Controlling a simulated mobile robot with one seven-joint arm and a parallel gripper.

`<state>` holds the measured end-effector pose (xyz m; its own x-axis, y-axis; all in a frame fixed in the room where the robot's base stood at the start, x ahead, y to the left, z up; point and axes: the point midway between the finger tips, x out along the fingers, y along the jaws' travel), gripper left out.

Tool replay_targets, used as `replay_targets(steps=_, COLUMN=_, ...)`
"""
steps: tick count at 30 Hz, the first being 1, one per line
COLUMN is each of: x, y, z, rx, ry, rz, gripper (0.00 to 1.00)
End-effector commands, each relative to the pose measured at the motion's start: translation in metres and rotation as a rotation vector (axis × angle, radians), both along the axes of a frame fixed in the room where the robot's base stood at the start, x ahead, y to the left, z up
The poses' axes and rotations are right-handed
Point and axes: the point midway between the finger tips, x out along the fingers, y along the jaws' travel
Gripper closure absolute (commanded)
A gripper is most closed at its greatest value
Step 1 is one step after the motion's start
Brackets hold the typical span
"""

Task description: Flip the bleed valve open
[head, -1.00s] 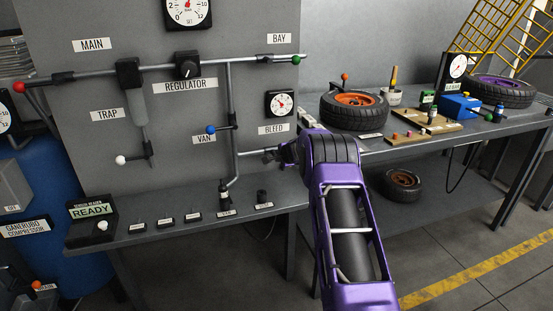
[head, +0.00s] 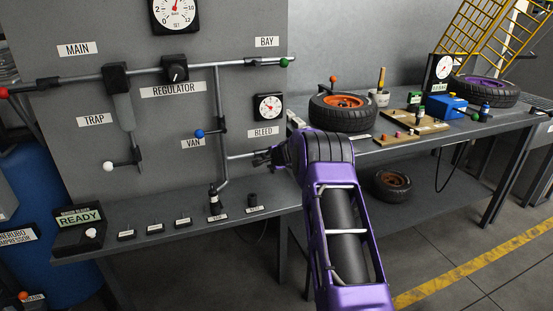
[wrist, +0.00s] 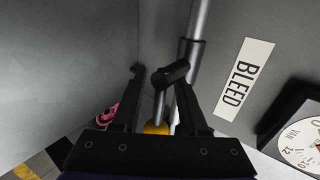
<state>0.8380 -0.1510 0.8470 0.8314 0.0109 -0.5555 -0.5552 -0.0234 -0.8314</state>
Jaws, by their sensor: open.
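The bleed valve (wrist: 172,74) sits on a grey pipe in the wrist view, beside the BLEED label (wrist: 244,78). Its short lever (wrist: 159,105) runs toward the camera and ends in a yellow knob (wrist: 156,128). My gripper (wrist: 161,90) is open, with one dark finger on each side of the lever; I cannot tell whether either finger touches it. In the head view my gripper (head: 268,157) is at the end of the lower pipe, just below the BLEED label (head: 263,132). My arm hides most of the valve there.
The van gauge (head: 269,107) is above the BLEED label. The blue-knobbed van valve (head: 199,133) and white-knobbed trap valve (head: 108,166) are to the left. A shelf (head: 150,236) with small fittings lies below. The bench at right holds a tyre (head: 343,119) and tools.

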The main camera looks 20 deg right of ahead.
Motion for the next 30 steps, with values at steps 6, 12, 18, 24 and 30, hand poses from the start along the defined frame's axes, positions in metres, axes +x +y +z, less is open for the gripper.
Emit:
replay_targets(steps=6, x=-0.023, y=-0.003, z=0.014, rx=0.002, ry=0.000, rz=-0.004, gripper=0.57)
replay_targets(steps=12, x=-0.038, y=-0.003, z=0.025, rx=0.004, ry=-0.001, rz=-0.004, gripper=0.57)
replay_targets(steps=18, x=-0.052, y=-0.002, z=0.030, rx=0.005, ry=0.006, rz=-0.003, gripper=0.57)
replay_targets(steps=24, x=-0.065, y=-0.002, z=0.042, rx=0.002, ry=0.002, rz=-0.001, gripper=0.57)
replay_targets(steps=30, x=-0.096, y=-0.002, z=0.067, rx=-0.006, ry=-0.002, rz=0.002, gripper=0.57)
